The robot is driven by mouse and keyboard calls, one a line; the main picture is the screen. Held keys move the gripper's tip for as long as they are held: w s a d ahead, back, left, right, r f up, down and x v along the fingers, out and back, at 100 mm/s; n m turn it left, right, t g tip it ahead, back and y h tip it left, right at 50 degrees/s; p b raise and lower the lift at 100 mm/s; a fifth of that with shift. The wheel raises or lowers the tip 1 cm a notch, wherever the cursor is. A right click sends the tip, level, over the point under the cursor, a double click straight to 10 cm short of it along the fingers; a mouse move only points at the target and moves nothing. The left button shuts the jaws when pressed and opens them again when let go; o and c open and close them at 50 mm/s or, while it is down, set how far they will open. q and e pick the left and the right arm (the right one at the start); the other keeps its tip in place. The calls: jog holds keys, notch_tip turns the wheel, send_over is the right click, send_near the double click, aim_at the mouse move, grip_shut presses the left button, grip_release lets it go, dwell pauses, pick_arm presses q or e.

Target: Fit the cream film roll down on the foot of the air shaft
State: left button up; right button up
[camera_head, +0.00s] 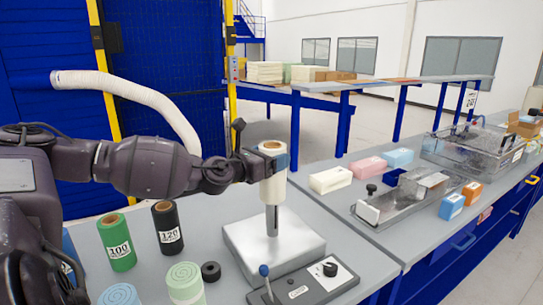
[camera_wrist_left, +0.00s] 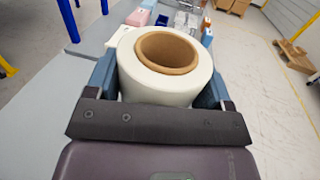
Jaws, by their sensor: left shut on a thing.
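The cream film roll (camera_head: 272,187) is upright, with a brown core open at the top. My left gripper (camera_head: 258,162) is shut on its sides and holds it above the grey base plate (camera_head: 300,244). The roll hides the shaft's upper part, so I cannot tell how far the shaft is inside the core. In the left wrist view the roll (camera_wrist_left: 165,92) sits between the two fingers. My right gripper is not in view.
Foam blocks (camera_head: 331,179) and a metal fixture (camera_head: 400,203) are to the right.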

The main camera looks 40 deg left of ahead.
aim_at(271, 198)
pick_arm(q)
jog(key=shift+f+b, duration=2.05)
jog(key=shift+f, duration=4.1)
dwell(0.7)
jog(key=o, duration=1.1)
jog(key=shift+o, duration=0.2)
